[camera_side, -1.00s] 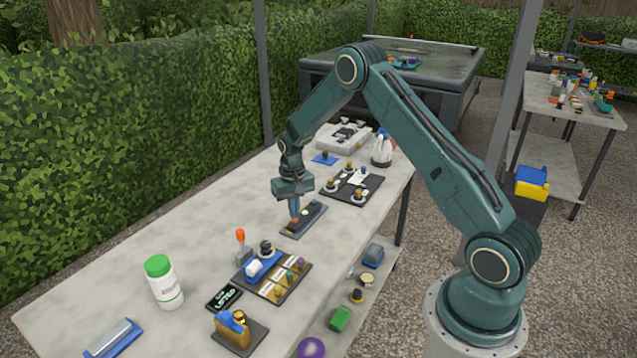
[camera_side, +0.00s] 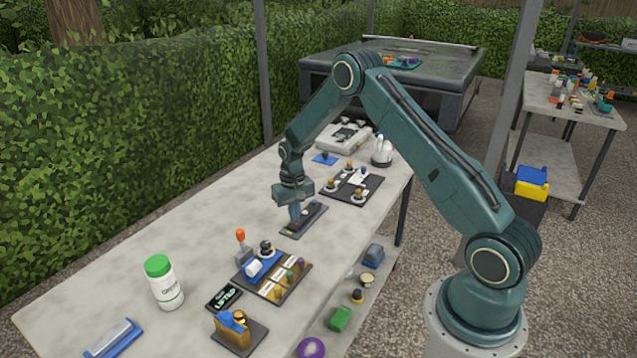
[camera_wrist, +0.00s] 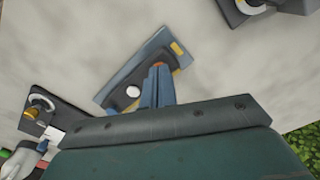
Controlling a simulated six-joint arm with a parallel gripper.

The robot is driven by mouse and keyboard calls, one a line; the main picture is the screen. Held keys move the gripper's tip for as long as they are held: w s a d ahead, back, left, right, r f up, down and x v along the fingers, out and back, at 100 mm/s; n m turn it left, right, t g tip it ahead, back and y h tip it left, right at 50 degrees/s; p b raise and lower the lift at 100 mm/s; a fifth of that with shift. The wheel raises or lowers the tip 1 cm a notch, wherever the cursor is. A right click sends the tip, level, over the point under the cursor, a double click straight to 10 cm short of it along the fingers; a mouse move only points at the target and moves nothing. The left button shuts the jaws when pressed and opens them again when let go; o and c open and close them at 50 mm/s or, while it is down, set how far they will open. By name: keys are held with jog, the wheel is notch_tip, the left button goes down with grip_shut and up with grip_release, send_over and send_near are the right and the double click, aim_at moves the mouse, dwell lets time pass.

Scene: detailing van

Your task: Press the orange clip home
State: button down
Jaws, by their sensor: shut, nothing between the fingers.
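A dark grey plate (camera_side: 303,221) lies on the table under my gripper, and it also shows in the wrist view (camera_wrist: 118,90). In the wrist view a bit of orange, likely the orange clip (camera_wrist: 182,62), shows just right of my fingertips, mostly hidden behind them. A yellow mark (camera_wrist: 176,48) and a white round spot (camera_wrist: 133,92) are on the plate. My gripper (camera_side: 295,221) is shut and empty, pointing down at the plate's middle. Its blue fingers (camera_wrist: 158,68) appear at or very close to the clip. I cannot tell whether they touch it, or how deep the clip sits.
A dark tray (camera_side: 364,193) with knobs stands behind the plate. In front are a compartment tray (camera_side: 288,287), an orange-topped lever (camera_side: 241,246), a green-capped bottle (camera_side: 164,283) and a small sign (camera_side: 224,298). The table is clear left of the plate.

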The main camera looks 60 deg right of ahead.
notch_tip(320, 180, up, 7)
dwell(0.9)
jog(key=shift+r, duration=0.1)
jog(key=s+a+r+n+t, duration=0.1)
jog(key=s+a+r, duration=0.3)
jog(key=r, duration=0.3)
jog(key=s+a+r+n+t, duration=0.1)
jog(key=s+a+r, duration=0.25)
jog(key=r, duration=0.35)
jog(key=s+a+r+n+t, duration=0.1)
jog(key=s+a+r, duration=0.25)
jog(key=r, duration=0.45)
jog(key=s+a+r+n+t, duration=0.1)
jog(key=s+a, duration=0.2)
jog(key=s, duration=0.7)
jog(key=s+a+r+n+t, duration=0.1)
jog(key=s+a+r+n, duration=0.1)
jog(key=s, duration=0.8)
jog(key=shift+s+a+t, duration=0.3)
jog(key=shift+s+a, duration=0.05)
jog(key=shift+a, duration=0.45)
